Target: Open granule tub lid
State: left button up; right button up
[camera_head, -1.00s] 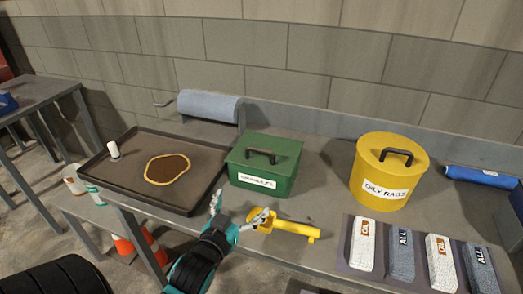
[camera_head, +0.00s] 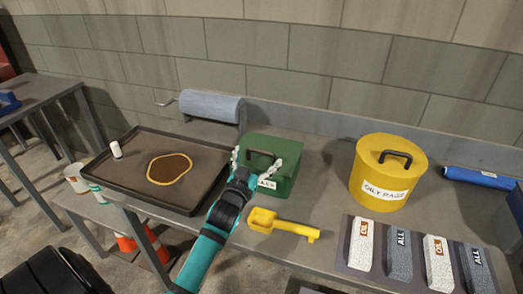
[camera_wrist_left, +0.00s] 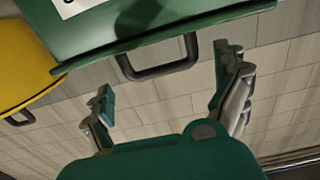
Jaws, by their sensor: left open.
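The green granule tub (camera_head: 284,185) stands on the bench with its green lid (camera_head: 285,146) on. The lid's dark handle (camera_head: 262,155) also shows in the left wrist view (camera_wrist_left: 158,72). My left gripper (camera_head: 257,172) is open, in front of the tub at about lid height, with its fingers spread to either side of the handle in the head view. In the left wrist view the gripper (camera_wrist_left: 165,95) is open and empty, and the handle lies beyond the fingertips, apart from them. The gripper hides part of the tub's label and front. My right gripper is not in view.
A yellow scoop (camera_head: 282,225) lies on the bench in front of the tub. A yellow oily rags bin (camera_head: 376,185) stands to the right. A dark tray (camera_head: 133,185) with a brown spill is at the left. Several sponge-like blocks (camera_head: 361,243) lie at the right front.

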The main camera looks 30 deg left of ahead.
aim_at(262, 152)
pick_arm(q)
jog(key=shift+x, duration=1.8)
